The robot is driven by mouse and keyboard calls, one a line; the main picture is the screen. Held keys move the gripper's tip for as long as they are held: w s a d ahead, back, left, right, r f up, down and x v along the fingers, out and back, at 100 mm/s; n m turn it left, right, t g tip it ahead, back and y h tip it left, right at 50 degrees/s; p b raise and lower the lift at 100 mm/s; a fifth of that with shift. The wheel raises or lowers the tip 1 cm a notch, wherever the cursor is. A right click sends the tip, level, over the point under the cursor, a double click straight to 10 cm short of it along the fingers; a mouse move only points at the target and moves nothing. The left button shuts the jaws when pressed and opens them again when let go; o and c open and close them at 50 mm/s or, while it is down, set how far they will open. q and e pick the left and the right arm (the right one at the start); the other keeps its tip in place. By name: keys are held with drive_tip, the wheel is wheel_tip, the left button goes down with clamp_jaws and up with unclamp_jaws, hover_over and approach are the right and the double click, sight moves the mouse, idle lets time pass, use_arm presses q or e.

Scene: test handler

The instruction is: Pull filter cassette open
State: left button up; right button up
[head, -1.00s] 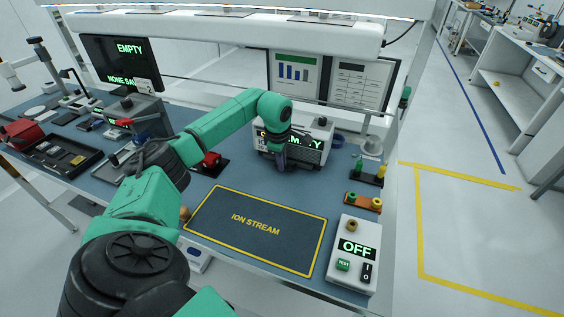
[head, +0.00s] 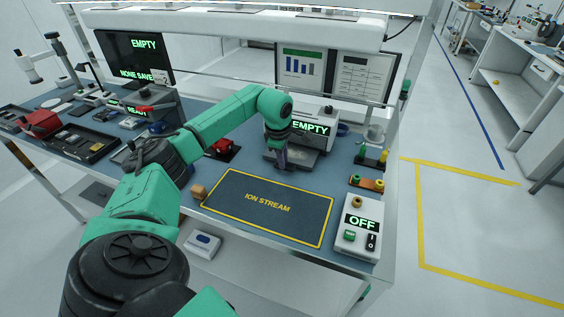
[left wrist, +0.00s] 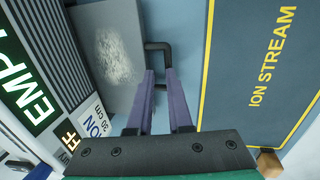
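The filter cassette (head: 303,160) is a flat grey drawer sticking out of the front of the white ionizer box, whose display (head: 311,129) reads EMPTY. In the left wrist view the cassette (left wrist: 85,15) carries a pale dusty patch (left wrist: 113,58) and has a black U-shaped handle (left wrist: 158,46). My left gripper (head: 283,165) is at the cassette's front edge. The fingers hide part of the bar. My right gripper is out of view.
The yellow-edged ION STREAM mat (head: 262,222) lies clear in front of the cassette. A small wooden block (head: 198,192) is at the mat's left edge. A black tray (head: 80,145) is at far left.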

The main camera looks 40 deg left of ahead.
use_arm(q)
drive_tip(key=shift+s+d+f, duration=0.1)
drive_tip(key=shift+s+f, duration=0.1)
drive_tip(key=shift+f, duration=0.3)
drive_tip(key=shift+s, duration=0.15)
drive_tip(key=shift+s+d+r, duration=0.1)
drive_tip(key=shift+s, duration=0.05)
drive_tip(key=shift+r+b, duration=0.3)
drive_tip(key=shift+r, duration=0.1)
drive_tip(key=a+b+v, duration=0.1)
drive_tip(key=b+v, duration=0.1)
drive_tip(key=v, duration=1.2)
drive_tip(key=shift+d+r, duration=0.25)
drive_tip(key=shift+d, duration=0.15)
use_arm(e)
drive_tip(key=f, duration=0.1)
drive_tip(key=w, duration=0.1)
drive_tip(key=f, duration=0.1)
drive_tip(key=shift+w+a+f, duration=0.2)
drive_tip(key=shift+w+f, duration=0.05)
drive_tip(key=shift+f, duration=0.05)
